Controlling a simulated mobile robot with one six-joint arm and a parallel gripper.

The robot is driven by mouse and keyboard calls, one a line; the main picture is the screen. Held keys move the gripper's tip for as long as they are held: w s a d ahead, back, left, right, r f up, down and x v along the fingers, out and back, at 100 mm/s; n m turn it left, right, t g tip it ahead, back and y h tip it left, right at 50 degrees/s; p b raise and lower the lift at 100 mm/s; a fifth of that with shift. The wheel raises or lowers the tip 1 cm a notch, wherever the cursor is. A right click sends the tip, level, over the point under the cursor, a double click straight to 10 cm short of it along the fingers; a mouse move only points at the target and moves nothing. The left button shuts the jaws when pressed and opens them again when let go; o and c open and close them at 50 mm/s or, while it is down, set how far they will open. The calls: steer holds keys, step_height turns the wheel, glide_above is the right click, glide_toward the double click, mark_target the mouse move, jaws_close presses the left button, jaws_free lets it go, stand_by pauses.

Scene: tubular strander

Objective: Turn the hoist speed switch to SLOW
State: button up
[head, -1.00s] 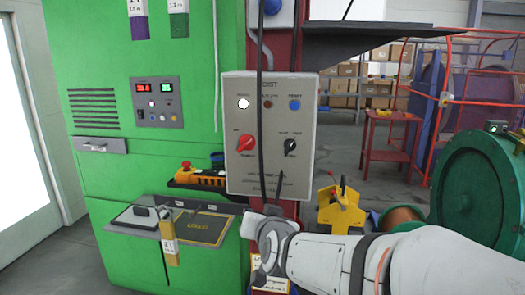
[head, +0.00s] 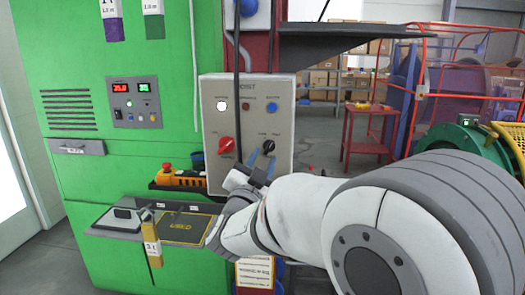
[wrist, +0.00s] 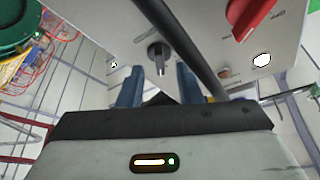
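The grey hoist panel (head: 215,178) hangs on a red post. Its black rotary switch (head: 269,145), at the right below the blue button, is the likely speed switch; the small lettering around it is too blurred to read surely, and I cannot tell its setting. My gripper (head: 262,165) is just below and in front of this switch. In the wrist view the black switch (wrist: 158,56) lies ahead of and between the two blue fingertips (wrist: 159,80). The fingers are apart, with nothing held. I cannot see contact with the switch.
A black cable (head: 237,100) hangs before the panel and passes close by the right finger in the wrist view (wrist: 187,45). A red rotary switch (head: 226,145) sits left of the black one. A yellow box with a red button (head: 178,178) stands left of the panel. A dark shelf (head: 330,40) juts out above right.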

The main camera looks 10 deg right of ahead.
mark_target(267, 151)
steer(key=shift+p+x, duration=0.3)
steer(key=shift+x, duration=1.25)
steer(key=shift+c, duration=0.3)
